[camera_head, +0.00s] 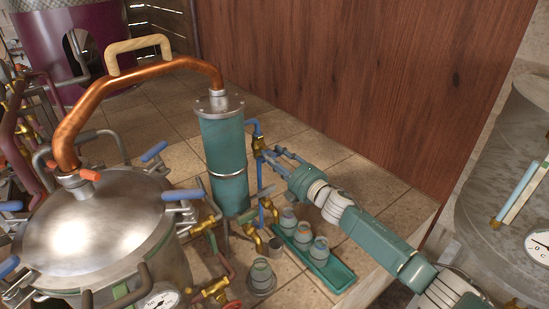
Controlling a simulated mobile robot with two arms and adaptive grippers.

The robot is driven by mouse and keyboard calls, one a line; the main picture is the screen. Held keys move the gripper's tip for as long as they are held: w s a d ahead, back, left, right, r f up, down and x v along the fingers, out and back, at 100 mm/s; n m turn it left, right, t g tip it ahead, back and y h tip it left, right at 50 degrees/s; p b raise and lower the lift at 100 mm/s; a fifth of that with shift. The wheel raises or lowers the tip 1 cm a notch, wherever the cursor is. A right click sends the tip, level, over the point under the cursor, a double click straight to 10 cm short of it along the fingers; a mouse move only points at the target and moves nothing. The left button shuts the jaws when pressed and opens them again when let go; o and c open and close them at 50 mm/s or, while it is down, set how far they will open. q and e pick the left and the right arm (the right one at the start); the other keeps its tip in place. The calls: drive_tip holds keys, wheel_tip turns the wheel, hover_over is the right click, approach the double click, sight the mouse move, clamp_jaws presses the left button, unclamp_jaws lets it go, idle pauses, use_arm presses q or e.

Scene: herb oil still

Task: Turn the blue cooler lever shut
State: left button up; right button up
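The teal cooler column (223,150) stands upright at the middle, with a blue pipe (253,125) leaving its upper right side. A brass valve (259,144) sits on that pipe. The blue lever (288,154) appears as a thin bar to the right of the valve, close to my gripper and hard to separate from its fingers. My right gripper (279,164) reaches in from the lower right, its tip beside the valve and lever. Its fingers are small and partly hidden, so I cannot tell whether they are open or touch the lever. My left gripper is not in view.
A steel pot (90,225) with blue clamp handles stands at the left, joined to the column by a copper pipe (140,72). A green tray (337,270) with several small jars lies below my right arm. A wooden wall (370,80) rises behind.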

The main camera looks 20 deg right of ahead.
drive_tip(key=shift+s, duration=0.1)
drive_tip(key=v, duration=1.1)
drive_tip(key=shift+s+d, duration=0.15)
drive_tip(key=shift+s, duration=0.25)
idle(0.8)
